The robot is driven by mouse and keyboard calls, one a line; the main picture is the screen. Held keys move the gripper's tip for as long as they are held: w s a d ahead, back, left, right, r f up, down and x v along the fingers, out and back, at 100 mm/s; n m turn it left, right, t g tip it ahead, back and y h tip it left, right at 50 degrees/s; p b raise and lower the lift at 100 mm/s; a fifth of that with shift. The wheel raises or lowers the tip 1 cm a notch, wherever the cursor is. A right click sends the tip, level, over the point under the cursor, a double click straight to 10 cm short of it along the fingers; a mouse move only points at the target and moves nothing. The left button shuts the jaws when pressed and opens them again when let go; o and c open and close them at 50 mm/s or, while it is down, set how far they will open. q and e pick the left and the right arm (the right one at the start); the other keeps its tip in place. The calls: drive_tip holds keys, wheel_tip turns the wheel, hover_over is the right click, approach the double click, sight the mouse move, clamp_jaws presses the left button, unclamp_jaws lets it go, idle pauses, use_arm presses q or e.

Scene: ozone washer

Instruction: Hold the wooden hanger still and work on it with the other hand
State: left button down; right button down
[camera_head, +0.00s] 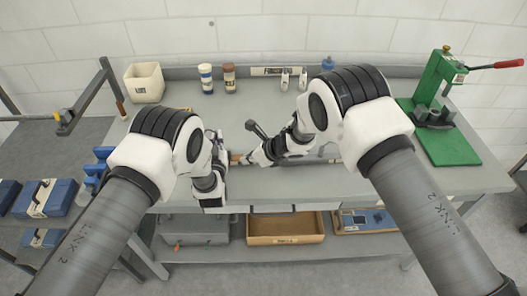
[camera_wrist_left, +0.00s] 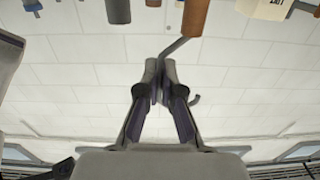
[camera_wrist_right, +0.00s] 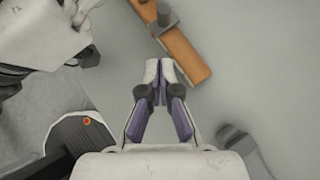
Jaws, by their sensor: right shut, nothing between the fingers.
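The wooden hanger has an orange-brown wooden body (camera_wrist_left: 194,18) and a bent grey metal hook (camera_wrist_left: 178,48). My left gripper (camera_wrist_left: 160,68) is shut on the hook's metal, part of which its fingers hide. In the right wrist view the wooden bar (camera_wrist_right: 185,52) lies slanted, with a grey piece on it. My right gripper (camera_wrist_right: 161,65) is shut and empty, its fingertips just beside the bar; contact cannot be told. In the head view my left gripper (camera_head: 217,140) and my right gripper (camera_head: 246,159) are close together over the bench; a bit of wood (camera_head: 236,157) shows between them.
The grey bench (camera_head: 350,190) has a white bin (camera_head: 144,82) at the back left, two jars (camera_head: 206,78) at the back and a green press (camera_head: 440,120) on the right. A wooden tray (camera_head: 285,228) is on the shelf below. The bench's right front is clear.

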use_arm(q)
drive_tip(key=c, duration=1.2)
unclamp_jaws()
drive_tip(key=shift+c, duration=0.2)
use_arm(e)
drive_tip(key=v, duration=0.8)
drive_tip(key=shift+r, duration=0.3)
drive_tip(key=shift+d, duration=0.1)
